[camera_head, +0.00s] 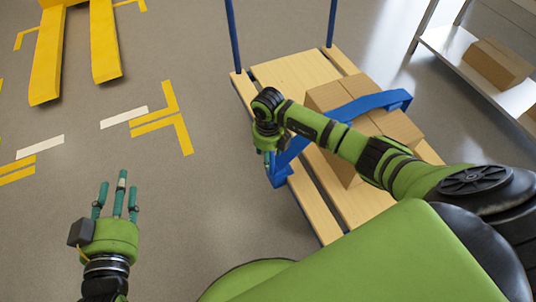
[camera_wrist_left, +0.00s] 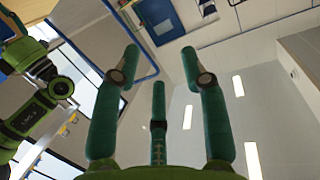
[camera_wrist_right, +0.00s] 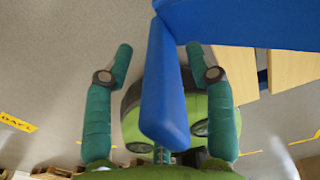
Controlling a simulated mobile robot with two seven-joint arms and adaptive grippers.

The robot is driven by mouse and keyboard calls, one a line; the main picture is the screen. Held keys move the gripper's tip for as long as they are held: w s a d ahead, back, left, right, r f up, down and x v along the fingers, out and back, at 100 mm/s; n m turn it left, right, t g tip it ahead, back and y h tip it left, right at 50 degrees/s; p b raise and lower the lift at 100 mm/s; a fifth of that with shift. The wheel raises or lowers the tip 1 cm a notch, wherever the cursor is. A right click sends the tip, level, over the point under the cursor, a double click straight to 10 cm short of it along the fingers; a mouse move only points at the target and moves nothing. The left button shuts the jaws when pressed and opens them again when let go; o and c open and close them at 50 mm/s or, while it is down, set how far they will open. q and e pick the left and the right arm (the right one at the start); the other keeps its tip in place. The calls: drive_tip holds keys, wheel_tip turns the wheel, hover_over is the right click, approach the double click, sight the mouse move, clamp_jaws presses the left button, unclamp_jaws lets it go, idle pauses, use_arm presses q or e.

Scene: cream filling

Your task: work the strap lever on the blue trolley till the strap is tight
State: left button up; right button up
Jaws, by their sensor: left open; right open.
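The blue trolley has a pale wooden slatted deck (camera_head: 290,72) and thin blue posts. Brown boxes (camera_head: 335,95) stand on it, with a wide blue strap (camera_head: 370,103) across their top. Blue parts at the deck's left edge (camera_head: 292,152) sit beside my right gripper (camera_head: 267,158), whose fingers point down and are partly hidden by its own arm. In the right wrist view, the blue lever (camera_wrist_right: 163,90) lies between the open fingers of that gripper; contact cannot be told. My left gripper (camera_head: 119,188) is open and empty, over bare floor left of the trolley.
A yellow forked pallet mover (camera_head: 47,65) stands at the upper left. Yellow and white tape (camera_head: 160,122) marks the floor. A shelf (camera_head: 455,42) with a brown box (camera_head: 497,62) is at the upper right. The floor between my left gripper and the trolley is clear.

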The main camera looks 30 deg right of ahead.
drive_tip(key=shift+f, duration=0.1)
clamp_jaws()
drive_tip(key=shift+a, duration=0.1)
